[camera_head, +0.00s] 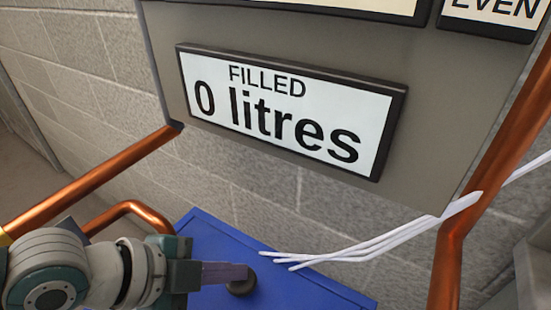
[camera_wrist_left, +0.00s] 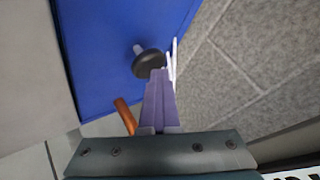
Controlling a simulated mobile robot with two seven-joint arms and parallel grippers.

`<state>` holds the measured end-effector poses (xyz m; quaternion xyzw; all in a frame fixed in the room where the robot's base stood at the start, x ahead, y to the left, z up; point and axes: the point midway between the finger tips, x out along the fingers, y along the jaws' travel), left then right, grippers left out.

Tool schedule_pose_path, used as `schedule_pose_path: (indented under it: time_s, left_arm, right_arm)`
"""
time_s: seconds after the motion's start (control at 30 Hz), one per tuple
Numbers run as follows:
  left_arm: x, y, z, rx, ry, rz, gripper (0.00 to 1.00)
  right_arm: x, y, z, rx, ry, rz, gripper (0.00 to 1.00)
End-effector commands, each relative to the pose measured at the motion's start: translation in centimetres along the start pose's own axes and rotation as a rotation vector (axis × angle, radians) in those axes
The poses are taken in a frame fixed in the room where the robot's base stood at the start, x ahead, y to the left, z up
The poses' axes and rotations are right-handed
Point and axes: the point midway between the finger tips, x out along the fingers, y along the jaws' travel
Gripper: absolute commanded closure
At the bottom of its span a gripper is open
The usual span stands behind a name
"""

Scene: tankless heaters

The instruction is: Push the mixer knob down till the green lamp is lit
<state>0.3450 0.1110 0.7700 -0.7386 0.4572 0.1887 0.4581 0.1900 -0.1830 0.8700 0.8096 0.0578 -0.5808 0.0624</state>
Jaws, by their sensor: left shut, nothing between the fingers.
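The mixer knob is a dark round knob (camera_head: 242,286) on a short stem on top of a blue box (camera_head: 215,235). In the left wrist view the knob (camera_wrist_left: 147,64) stands out from the blue face (camera_wrist_left: 110,45) on a pale stem. My left gripper (camera_head: 246,273) comes in from the left, its purple fingers shut and empty. Its tips are at the knob and partly hide it. In the left wrist view the tips (camera_wrist_left: 158,73) overlap the knob's edge; I cannot tell if they touch. No lit green lamp shows. My right gripper is out of view.
A grey panel (camera_head: 420,120) above carries a sign (camera_head: 290,110) reading "FILLED 0 litres" and part of a sign (camera_head: 492,8) reading "EVEN". Copper pipes (camera_head: 90,180) run left and right. White strips (camera_head: 370,243) cross above the blue box. A block wall stands behind.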

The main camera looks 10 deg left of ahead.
Motion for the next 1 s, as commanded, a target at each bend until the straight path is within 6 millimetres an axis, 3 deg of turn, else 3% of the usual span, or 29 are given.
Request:
schedule_pose_path:
  time_s: [0.8,1.0]
  left_arm:
    - [-3.6,-2.8,-2.4,0.003,-0.002,-0.002,1.0]
    - [-3.6,-2.9,-2.5,0.002,-0.002,-0.002,1.0]
  right_arm:
    - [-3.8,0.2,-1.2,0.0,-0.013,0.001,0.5]
    - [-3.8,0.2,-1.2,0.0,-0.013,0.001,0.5]
